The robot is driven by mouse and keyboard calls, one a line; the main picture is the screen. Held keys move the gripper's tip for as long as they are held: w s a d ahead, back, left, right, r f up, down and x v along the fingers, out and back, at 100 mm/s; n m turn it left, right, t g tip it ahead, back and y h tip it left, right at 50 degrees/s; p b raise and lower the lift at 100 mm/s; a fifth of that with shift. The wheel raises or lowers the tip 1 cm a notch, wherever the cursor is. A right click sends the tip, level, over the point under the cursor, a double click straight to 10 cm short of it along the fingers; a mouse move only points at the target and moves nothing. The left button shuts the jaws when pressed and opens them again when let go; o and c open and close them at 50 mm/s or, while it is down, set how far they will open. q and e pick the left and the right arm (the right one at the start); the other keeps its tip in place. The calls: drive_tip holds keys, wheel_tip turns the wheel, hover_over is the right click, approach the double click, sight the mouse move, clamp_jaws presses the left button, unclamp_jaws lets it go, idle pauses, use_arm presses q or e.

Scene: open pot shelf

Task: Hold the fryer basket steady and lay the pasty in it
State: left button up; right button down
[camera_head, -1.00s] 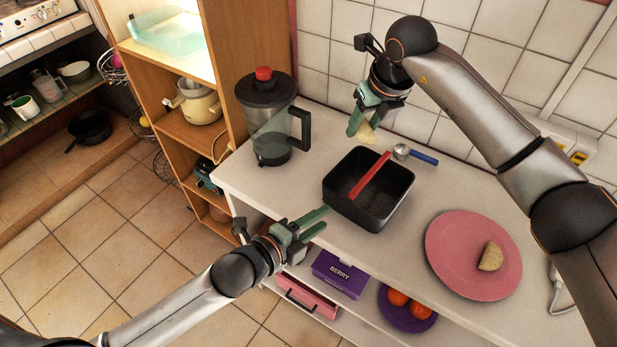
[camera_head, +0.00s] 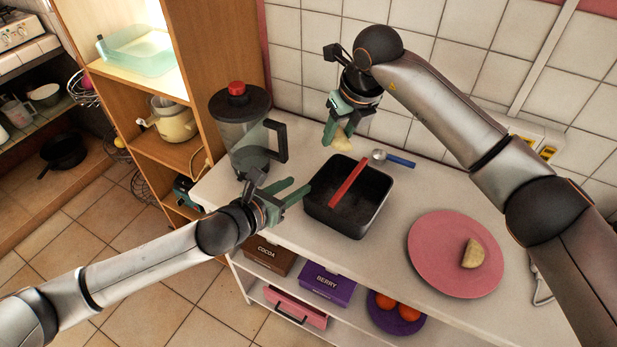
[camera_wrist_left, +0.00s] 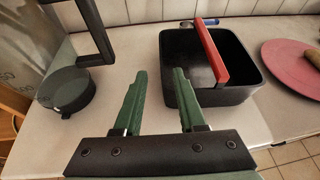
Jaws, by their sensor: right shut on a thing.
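The fryer basket (camera_head: 362,220) is a black square bin with a red handle (camera_head: 348,182), standing on the counter. The basket also shows in the left wrist view (camera_wrist_left: 245,95). My right gripper (camera_head: 336,130) is shut on a pale half-round pasty (camera_head: 342,142), held above the basket's back left side. A second pale half-round piece (camera_head: 471,254) lies on the pink plate (camera_head: 435,250). My left gripper (camera_head: 296,194) is open and empty at the basket's left side. In the left wrist view its fingers (camera_wrist_left: 160,80) are apart, the right one close to the basket wall; contact is unclear.
A blender jug (camera_head: 238,135) with a black handle stands just left of my left gripper. A blue-handled scoop (camera_head: 395,160) lies behind the basket. The counter between basket and plate is clear. Boxes and oranges (camera_head: 397,307) sit on the shelf below.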

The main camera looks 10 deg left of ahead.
sight(316, 175)
use_arm(q)
drive_tip(key=x, duration=1)
clamp_jaws()
drive_tip(key=shift+s+f, duration=0.1)
idle(1.2)
